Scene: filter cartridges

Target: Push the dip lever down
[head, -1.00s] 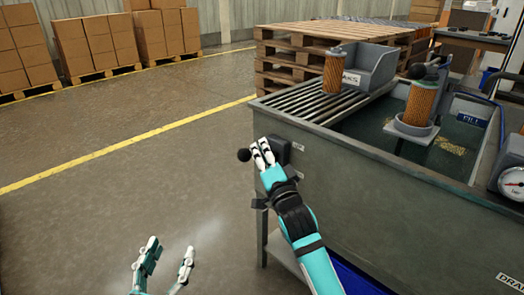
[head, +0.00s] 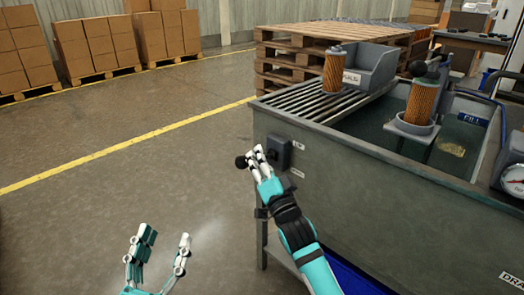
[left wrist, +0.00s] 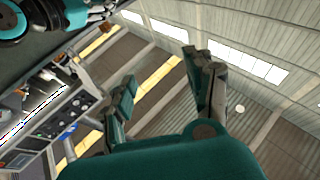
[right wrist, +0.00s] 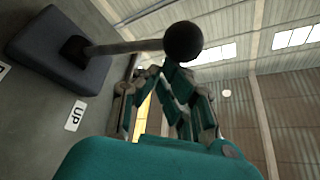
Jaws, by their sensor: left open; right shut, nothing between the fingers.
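The dip lever has a black ball knob (head: 241,162) and a dark mount (head: 278,152) on the near left wall of the grey tank. In the right wrist view the knob (right wrist: 184,42) sits on a grey rod (right wrist: 125,47) that comes out of the mount (right wrist: 60,48). My right gripper (head: 257,155) is shut and empty, with its fingertips right beside the knob and over the rod. I cannot tell whether they touch. In the right wrist view its fingertips (right wrist: 178,75) are close to the knob. My left gripper (head: 165,240) is open and empty, low at the left.
An UP label (right wrist: 75,115) is beside the mount. An orange cartridge (head: 332,73) stands on the slatted rack (head: 310,98). Another cartridge (head: 421,103) stands in a round cup (head: 412,127) over the tank. A gauge (head: 514,180) is at the right. Floor at the left is clear.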

